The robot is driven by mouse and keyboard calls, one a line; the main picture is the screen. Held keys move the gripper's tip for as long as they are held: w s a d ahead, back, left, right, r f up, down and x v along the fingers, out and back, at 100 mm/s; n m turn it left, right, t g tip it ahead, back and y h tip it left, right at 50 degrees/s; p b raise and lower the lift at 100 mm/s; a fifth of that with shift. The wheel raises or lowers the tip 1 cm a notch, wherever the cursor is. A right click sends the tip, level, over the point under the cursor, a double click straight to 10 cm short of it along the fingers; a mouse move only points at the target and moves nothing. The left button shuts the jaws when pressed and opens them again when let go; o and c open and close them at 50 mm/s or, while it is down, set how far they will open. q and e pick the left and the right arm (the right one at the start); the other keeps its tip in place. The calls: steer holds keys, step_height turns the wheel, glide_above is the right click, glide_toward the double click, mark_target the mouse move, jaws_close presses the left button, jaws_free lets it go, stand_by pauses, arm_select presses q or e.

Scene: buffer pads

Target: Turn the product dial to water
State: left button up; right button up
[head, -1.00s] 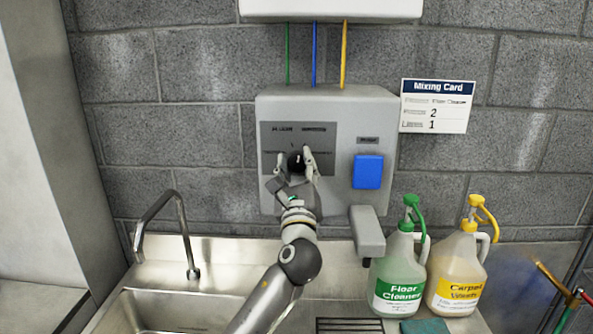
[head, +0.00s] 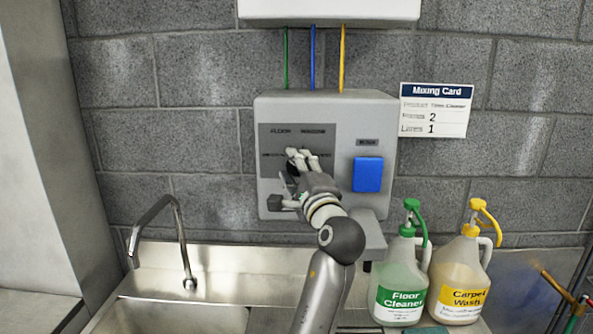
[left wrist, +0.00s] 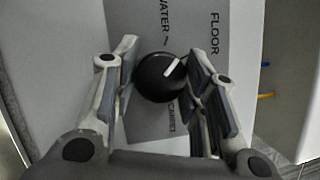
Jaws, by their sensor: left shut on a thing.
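The product dial (left wrist: 158,79) is a round black knob with a white pointer line. In the left wrist view the line points up and to the right, between the WATER (left wrist: 165,18) and FLOOR (left wrist: 214,34) labels. The CARPET label (left wrist: 179,118) is below it. My left gripper (left wrist: 163,80) is shut on the dial, one finger on each side. In the head view my left gripper (head: 303,160) is in front of the grey dispenser (head: 345,105) and covers the dial. My right gripper is not in view.
A blue button (head: 367,174) is right of the dial panel. A mixing card (head: 434,109) hangs on the wall. Floor cleaner (head: 401,285) and carpet wash (head: 462,280) jugs stand at the lower right. A tap (head: 181,235) rises behind the steel sink at the left.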

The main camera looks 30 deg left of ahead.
arm_select(q)
steer(key=shift+n+g+h, duration=0.4)
steer(key=shift+n+g, duration=0.3)
steer(key=shift+n, duration=1.4)
steer(key=shift+r, duration=0.1)
steer(key=o, duration=1)
